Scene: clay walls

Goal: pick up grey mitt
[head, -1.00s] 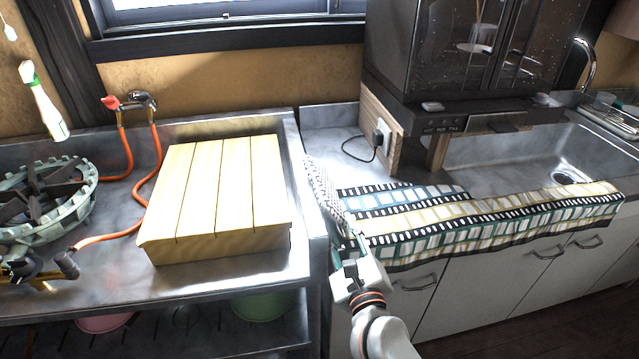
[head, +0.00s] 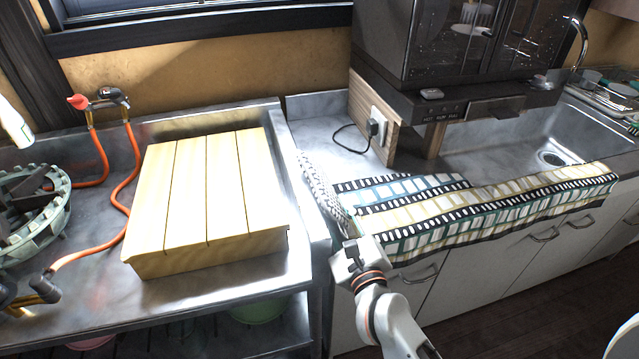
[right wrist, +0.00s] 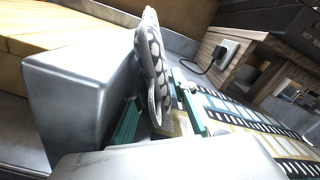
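The grey mitt (head: 322,188) has a light and dark pattern. It stands tilted on edge against the side of the left metal table, at the left end of the counter. In the right wrist view the mitt (right wrist: 150,62) rises between the green-padded fingers. My right gripper (head: 350,228) is at the mitt's near end, pointing away from me. Its fingers (right wrist: 161,116) are apart, one on each side of the mitt's lower end, with a small gap showing. The contact at the near end is partly hidden. My left gripper is out of view.
A striped cloth (head: 470,212) drapes over the counter edge right of the mitt. A slatted wooden board (head: 205,190) lies on the metal table (head: 90,290). A socket (head: 378,125) with a cable and a dark cabinet (head: 450,45) stand behind. A sink (head: 530,140) is at right.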

